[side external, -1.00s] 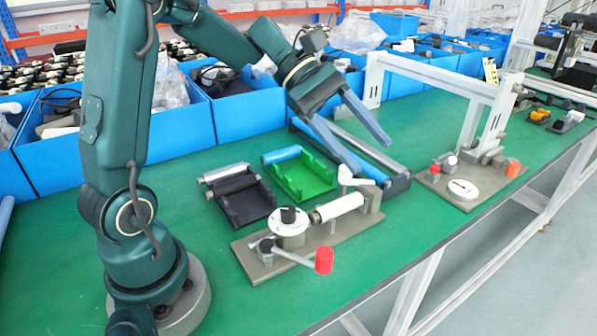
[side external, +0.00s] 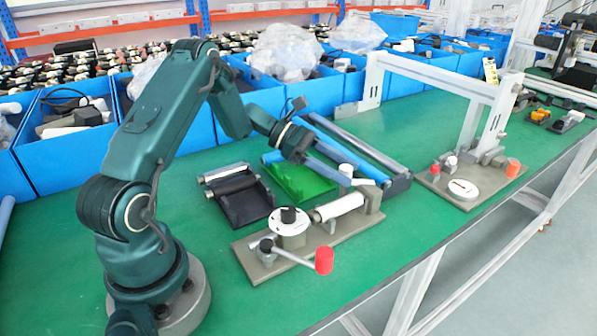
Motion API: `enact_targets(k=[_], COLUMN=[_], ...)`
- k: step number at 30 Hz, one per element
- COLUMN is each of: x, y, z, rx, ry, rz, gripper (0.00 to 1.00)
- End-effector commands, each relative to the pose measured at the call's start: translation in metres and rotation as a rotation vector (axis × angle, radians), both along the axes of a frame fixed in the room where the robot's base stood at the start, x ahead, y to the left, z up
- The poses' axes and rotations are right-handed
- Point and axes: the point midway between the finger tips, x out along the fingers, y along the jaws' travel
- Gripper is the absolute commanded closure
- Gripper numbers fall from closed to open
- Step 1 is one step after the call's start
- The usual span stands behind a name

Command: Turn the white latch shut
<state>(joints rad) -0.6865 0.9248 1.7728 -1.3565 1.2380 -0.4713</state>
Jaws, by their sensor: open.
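The white latch (side external: 364,182) sits on top of the grey block at the right end of a grey fixture plate (side external: 262,268). Its flat arm points to the right, and a small white knob stands at its left end. A white roller (side external: 338,207) lies in the fixture, its right end against the block.
On the same fixture are a white dial with a black knob (side external: 289,215) and a red-tipped lever (side external: 324,260). A black tray (side external: 240,205) and a green tray (side external: 285,183) lie behind. A similar fixture under a white frame (side external: 445,83) stands right. Blue bins line the back.

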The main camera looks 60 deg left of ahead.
Motion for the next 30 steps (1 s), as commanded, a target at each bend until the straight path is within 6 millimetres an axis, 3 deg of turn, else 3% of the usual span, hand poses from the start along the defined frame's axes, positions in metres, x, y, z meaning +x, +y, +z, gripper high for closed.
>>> enact_targets(k=[11, 16, 17, 30], x=[0.0048, 0.0047, 0.0047, 0.0068], y=[-0.0071, -0.0070, -0.0070, -0.0065], z=[-0.0039, -0.0037, -0.0037, -0.0024], rx=[0.002, 0.001, 0.001, -0.001], ry=[0.001, 0.001, 0.001, -0.008], rz=[0.000, -0.001, -0.001, -0.122], gripper=[0.36, 0.97, 1.00, 1.00])
